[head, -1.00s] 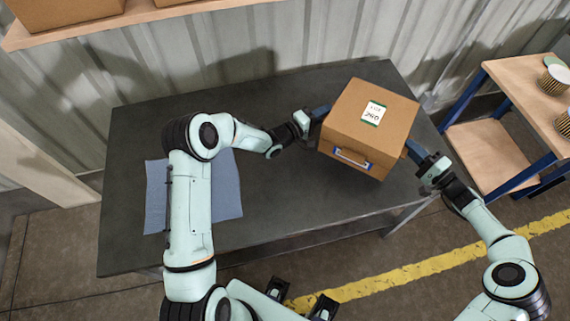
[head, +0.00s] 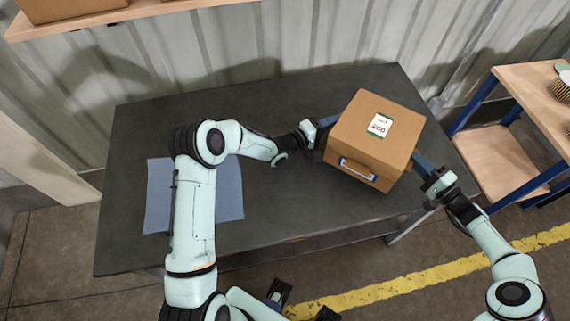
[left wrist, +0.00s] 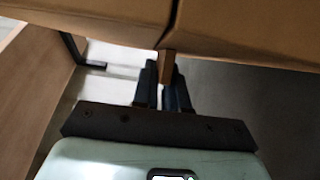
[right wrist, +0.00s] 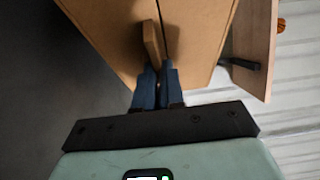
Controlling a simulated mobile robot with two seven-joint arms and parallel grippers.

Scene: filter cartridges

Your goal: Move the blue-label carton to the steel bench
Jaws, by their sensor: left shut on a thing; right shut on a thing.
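The blue-label carton (head: 355,125) is a brown box with a white, green-edged label on top and a blue-edged label on its front face. It appears over the right part of the dark steel bench (head: 270,100); I cannot tell whether its base touches the top. My left gripper (head: 327,122) is shut on a tab at the carton's left side; the tab (left wrist: 167,68) shows between the fingers in the left wrist view. My right gripper (head: 423,164) is shut on a tab at its right side, and that tab (right wrist: 152,45) shows in the right wrist view.
A blue mat (head: 222,190) lies on the bench's left part. A wooden cart (head: 530,95) with a blue frame and striped cartridges (head: 560,88) stands at the right. A shelf (head: 110,17) with cartons is at the top left. The bench's middle is clear.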

